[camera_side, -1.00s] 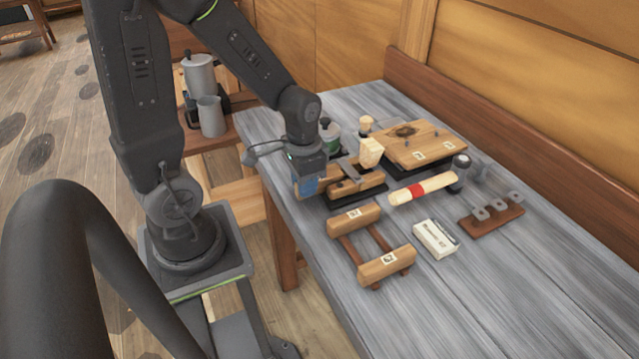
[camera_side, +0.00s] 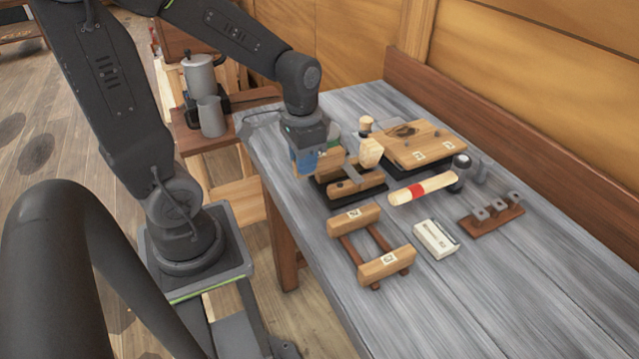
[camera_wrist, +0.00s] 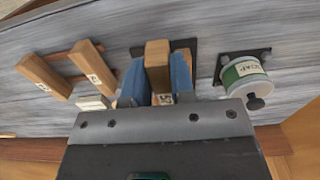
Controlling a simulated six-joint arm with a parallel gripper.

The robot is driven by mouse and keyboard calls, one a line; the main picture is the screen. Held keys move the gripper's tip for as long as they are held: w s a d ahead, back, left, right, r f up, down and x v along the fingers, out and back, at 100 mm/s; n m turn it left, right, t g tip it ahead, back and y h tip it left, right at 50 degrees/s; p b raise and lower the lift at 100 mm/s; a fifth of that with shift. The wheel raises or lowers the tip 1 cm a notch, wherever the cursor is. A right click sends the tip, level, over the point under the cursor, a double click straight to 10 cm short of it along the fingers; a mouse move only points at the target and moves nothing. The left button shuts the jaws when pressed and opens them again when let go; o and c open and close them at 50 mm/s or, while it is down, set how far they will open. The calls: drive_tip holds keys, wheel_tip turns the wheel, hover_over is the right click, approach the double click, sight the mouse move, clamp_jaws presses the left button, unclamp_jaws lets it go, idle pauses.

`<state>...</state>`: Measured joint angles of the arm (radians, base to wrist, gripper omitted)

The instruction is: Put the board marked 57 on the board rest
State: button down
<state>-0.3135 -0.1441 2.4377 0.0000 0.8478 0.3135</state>
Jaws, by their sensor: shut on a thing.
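My gripper (camera_side: 308,164) is shut on a light wooden board (camera_wrist: 157,68). In the wrist view the board stands between the blue fingers, with a white label starting with 5 partly showing near the gripper body. In the side view part of the board (camera_side: 328,160) shows beside the fingers, above a black tray with another wooden piece (camera_side: 358,186). A low stand with dark rails (camera_side: 372,238) carries two labelled wooden bars, one at each end; it looks like the board rest. In the wrist view it is at upper left (camera_wrist: 77,63). Its labels are too small to read surely.
A broad wooden board (camera_side: 420,138) lies on a black base at the back. A mallet-like tool (camera_side: 370,150), a red-banded roll (camera_side: 422,189), a white box (camera_side: 435,238) and a peg rack (camera_side: 492,212) stand nearby. The front right table is clear.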

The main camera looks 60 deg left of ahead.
drive_tip(key=w+d+r, duration=0.1)
drive_tip(key=d+r, duration=0.4)
drive_tip(key=d, duration=0.1)
hover_over(352, 255)
drive_tip(key=f, duration=0.6)
drive_tip(key=shift+a+f, duration=0.25)
drive_tip(key=shift+d+f, duration=0.15)
drive_tip(key=shift+d, duration=0.05)
drive_tip(key=shift+d+f, duration=0.1)
drive_tip(key=shift+f, duration=1.9)
drive_tip(key=c, duration=1)
unclamp_jaws()
drive_tip(key=shift+f, duration=0.1)
